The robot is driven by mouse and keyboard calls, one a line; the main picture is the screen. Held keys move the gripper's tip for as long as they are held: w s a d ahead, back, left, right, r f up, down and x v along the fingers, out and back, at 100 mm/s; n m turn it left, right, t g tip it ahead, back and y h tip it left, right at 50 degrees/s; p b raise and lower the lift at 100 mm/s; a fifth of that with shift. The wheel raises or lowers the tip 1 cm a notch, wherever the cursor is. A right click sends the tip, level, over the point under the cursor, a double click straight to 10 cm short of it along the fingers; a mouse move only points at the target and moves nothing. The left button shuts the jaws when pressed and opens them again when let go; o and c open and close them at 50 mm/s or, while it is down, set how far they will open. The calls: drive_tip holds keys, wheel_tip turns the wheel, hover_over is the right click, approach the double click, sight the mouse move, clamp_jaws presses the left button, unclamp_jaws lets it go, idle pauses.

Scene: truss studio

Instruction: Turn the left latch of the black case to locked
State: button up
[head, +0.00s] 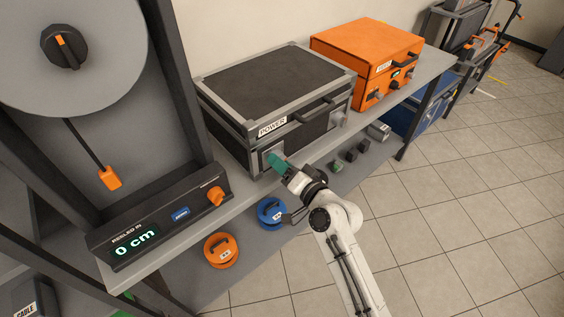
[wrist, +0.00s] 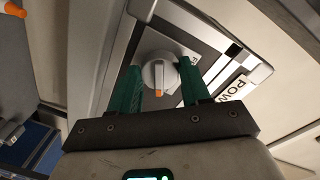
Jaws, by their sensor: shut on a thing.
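The black case (head: 275,80) with grey edges and a POWER label stands shut on the shelf in the head view. Its left latch plate is at the front left, mostly hidden behind my gripper (head: 275,160). In the wrist view the latch is a round grey knob (wrist: 153,72) with an orange mark pointing to the bottom of the picture. The green fingers of my gripper (wrist: 159,72) stand on either side of the knob and are shut on it. The right latch (head: 337,118) shows at the front right of the case.
An orange case (head: 362,50) stands beyond the black case. A reel counter reading 0 cm (head: 160,220) is at the left. Orange (head: 221,250) and blue (head: 271,211) round weights and small blocks lie on the lower shelf. Tiled floor at the right is free.

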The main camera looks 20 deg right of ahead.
drive_tip(key=m+p, duration=0.1)
drive_tip(key=m, duration=0.3)
drive_tip(key=shift+d+r+m, duration=0.1)
drive_tip(key=shift+m, duration=0.2)
idle(0.4)
drive_tip(key=o, duration=1.1)
drive_tip(key=shift+y, duration=0.3)
drive_tip(key=shift+c, duration=0.2)
drive_tip(key=b+v, duration=0.1)
drive_tip(key=v, duration=0.9)
drive_tip(key=shift+s, duration=0.4)
drive_tip(key=shift+d+r, duration=0.1)
